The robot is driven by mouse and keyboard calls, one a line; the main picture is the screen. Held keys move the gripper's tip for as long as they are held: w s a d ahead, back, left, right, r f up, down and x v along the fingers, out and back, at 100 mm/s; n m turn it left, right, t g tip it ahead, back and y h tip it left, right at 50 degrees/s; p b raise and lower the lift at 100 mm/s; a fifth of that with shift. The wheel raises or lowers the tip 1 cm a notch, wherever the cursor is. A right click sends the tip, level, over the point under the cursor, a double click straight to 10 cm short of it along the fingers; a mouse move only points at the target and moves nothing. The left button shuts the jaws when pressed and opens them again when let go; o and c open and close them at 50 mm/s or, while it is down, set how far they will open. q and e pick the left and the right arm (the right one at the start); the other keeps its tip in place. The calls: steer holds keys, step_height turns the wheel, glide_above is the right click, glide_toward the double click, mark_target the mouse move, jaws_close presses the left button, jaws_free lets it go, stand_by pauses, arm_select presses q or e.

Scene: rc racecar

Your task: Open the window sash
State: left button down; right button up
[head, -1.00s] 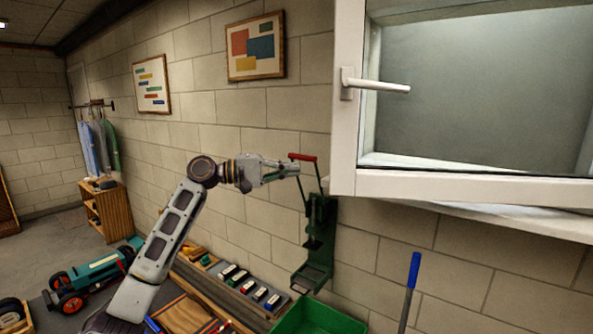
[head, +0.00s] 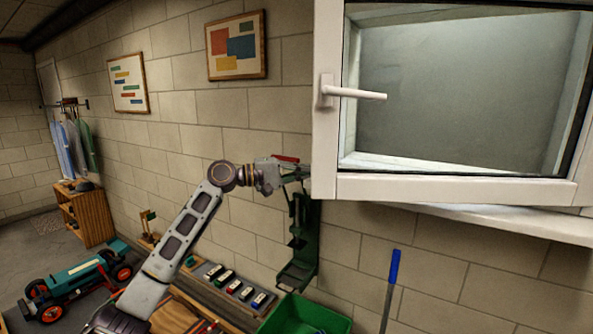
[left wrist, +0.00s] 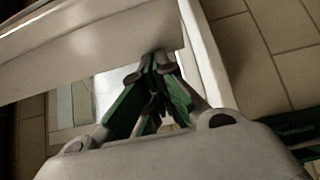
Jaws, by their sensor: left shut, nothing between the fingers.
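The white window sash (head: 440,188) stands ajar, swung away from the wall at upper right. Its white handle (head: 355,94) points right, horizontal, on the left stile. My left gripper (head: 306,173) is shut and empty at the sash's lower left edge, below the handle. In the left wrist view its closed fingers (left wrist: 157,62) reach the edge of a white frame member (left wrist: 90,45); the very tips look partly covered, and I cannot tell whether they touch. My right gripper is in neither view.
A green wall-mounted press (head: 299,240) with a red handle (head: 285,159) is just behind and below my left gripper. A green bin (head: 330,318) and a blue-handled tool (head: 394,266) are below. The white sill (head: 500,221) runs under the sash. A teal racecar (head: 75,280) stands at lower left.

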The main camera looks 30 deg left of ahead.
arm_select(q)
steer(key=shift+s+d, duration=0.25)
steer(key=shift+s, duration=0.35)
steer(key=shift+s+d, duration=0.25)
steer(key=shift+s, duration=0.4)
steer(key=shift+s+d, duration=0.25)
steer(key=shift+s, duration=0.35)
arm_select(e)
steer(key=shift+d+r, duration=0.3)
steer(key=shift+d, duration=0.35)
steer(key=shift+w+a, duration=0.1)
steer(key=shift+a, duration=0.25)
arm_select(q)
steer(key=shift+p, duration=0.3)
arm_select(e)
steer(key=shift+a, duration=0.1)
